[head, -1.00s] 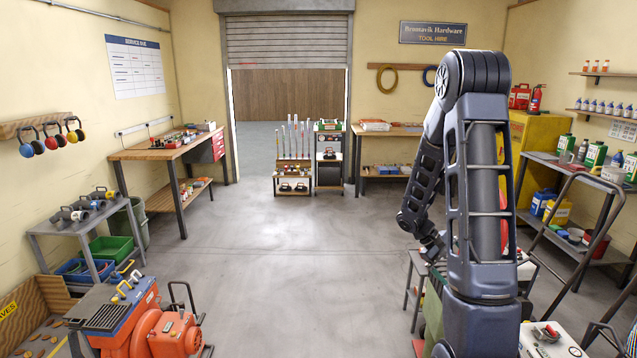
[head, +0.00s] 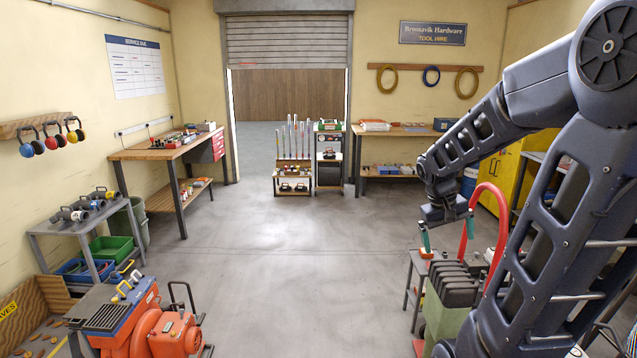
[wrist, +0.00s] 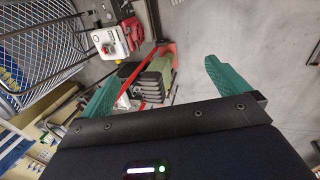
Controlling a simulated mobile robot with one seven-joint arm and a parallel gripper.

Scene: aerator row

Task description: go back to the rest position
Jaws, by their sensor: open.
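My gripper (head: 449,240) hangs from my arm at the right of the head view, pointing down. Its two teal fingers are wide apart with nothing between them. In the wrist view, the fingers of my gripper (wrist: 161,70) also stand apart and empty. A green machine with a stack of dark weights (head: 452,284) and a tall red handle (head: 487,205) stands below and beside my gripper. In the wrist view the green machine (wrist: 158,80) lies beyond the fingers; I see no contact. My arm hides part of the right side.
An orange machine (head: 165,333) stands at the front left. A grey trolley (head: 80,228) and a wooden workbench (head: 165,150) line the left wall. A tool rack (head: 292,180) stands by the shutter. The middle floor (head: 290,260) is clear.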

